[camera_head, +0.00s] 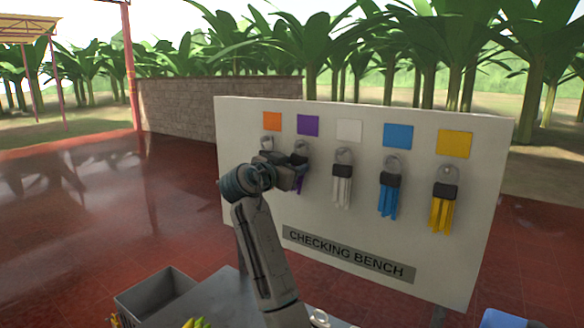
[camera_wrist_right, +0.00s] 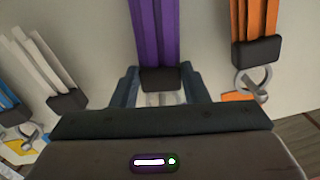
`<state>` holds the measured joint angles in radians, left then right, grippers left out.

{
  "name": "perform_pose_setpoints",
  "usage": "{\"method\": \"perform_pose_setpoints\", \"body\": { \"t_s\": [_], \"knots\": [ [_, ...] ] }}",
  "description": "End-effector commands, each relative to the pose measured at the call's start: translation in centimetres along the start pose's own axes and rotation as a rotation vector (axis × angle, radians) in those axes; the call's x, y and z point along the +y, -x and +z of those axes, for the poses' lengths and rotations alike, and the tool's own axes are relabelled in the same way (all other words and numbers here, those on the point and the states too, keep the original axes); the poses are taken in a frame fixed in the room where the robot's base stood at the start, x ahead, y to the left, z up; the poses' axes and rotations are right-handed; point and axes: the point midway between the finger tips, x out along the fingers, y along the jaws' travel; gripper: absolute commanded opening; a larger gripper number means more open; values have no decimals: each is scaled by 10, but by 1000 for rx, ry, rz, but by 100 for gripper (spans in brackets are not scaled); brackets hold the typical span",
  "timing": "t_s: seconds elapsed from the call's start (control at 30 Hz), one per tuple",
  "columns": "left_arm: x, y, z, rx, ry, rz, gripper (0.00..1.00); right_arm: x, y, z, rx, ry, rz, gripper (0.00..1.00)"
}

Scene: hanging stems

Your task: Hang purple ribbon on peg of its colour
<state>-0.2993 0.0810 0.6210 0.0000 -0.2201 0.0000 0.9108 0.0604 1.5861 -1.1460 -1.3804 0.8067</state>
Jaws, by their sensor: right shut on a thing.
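The purple ribbon (camera_wrist_right: 154,30) is between the fingers of my right gripper (camera_wrist_right: 160,82), which is shut on its black clip. In the head view, the right gripper (camera_head: 297,165) is up against the white board, just below the purple square (camera_head: 308,125). The purple strips (camera_head: 300,186) hang down below the gripper, partly hidden by it. A grey ring (camera_head: 301,147) shows just above the gripper, below the purple square. I cannot tell whether the ring is around the peg there. My left gripper is not in view.
The orange ribbon (camera_wrist_right: 261,22) hangs close beside the purple one. White (camera_head: 342,192), blue (camera_head: 388,201) and yellow (camera_head: 441,215) ribbons hang to the right below their coloured squares. A grey bin (camera_head: 135,300) stands in front at the lower left.

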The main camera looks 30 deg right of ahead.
Motion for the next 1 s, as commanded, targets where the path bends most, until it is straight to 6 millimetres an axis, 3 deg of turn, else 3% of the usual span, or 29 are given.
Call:
{"method": "perform_pose_setpoints", "body": {
  "t_s": [0.37,0.4,0.53,1.0],
  "knots": [
    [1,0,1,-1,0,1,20,0,0,0,0,0,0,19],
    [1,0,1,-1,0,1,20,0,0,0,0,0,0,43],
    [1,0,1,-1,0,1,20,0,0,0,0,0,0,66],
    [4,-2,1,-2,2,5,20,0,-1,0,0,0,-2,66]
  ]
}}
